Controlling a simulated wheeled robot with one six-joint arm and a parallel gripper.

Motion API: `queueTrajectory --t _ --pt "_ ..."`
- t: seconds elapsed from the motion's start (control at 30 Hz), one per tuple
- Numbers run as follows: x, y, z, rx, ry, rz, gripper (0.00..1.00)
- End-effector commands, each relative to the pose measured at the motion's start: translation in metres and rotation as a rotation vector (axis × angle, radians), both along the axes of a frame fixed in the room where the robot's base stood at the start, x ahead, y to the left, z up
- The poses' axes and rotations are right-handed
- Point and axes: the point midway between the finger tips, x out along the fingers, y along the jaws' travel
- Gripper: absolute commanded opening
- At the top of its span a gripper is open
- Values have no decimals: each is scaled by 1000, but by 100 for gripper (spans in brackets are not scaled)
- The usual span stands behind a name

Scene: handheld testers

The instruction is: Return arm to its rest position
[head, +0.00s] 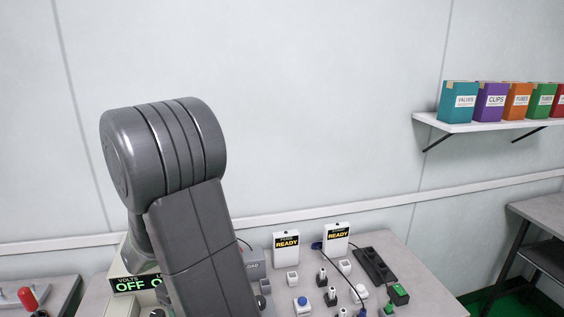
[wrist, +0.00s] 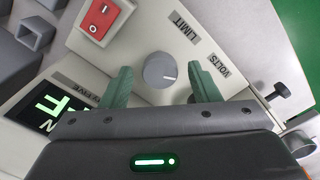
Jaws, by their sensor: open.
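My gripper (wrist: 162,88) shows in the wrist view with its two green fingers apart and nothing between them. Beyond the fingertips is the front panel of a beige power unit (wrist: 150,40). A grey round knob (wrist: 160,70) on that panel appears between the fingers; I cannot tell how far off it is. A red rocker switch (wrist: 101,20) is at the upper left of the panel. In the head view my arm (head: 185,200) is raised and bent over the bench, and it hides part of the power unit (head: 125,262), whose display reads OFF. My gripper is hidden there.
The bench (head: 405,255) holds two white testers reading READY, the left one (head: 286,247) and the right one (head: 336,239). A black socket strip (head: 375,265) and several small plugs stand near them. A wall shelf (head: 460,124) with coloured boxes is at the right.

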Motion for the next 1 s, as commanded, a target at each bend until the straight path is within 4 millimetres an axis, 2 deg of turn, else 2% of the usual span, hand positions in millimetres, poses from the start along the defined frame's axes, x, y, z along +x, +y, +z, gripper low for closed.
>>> queueTrajectory --t 1.0 --pt "1 -1 0 -1 1 -835 56"
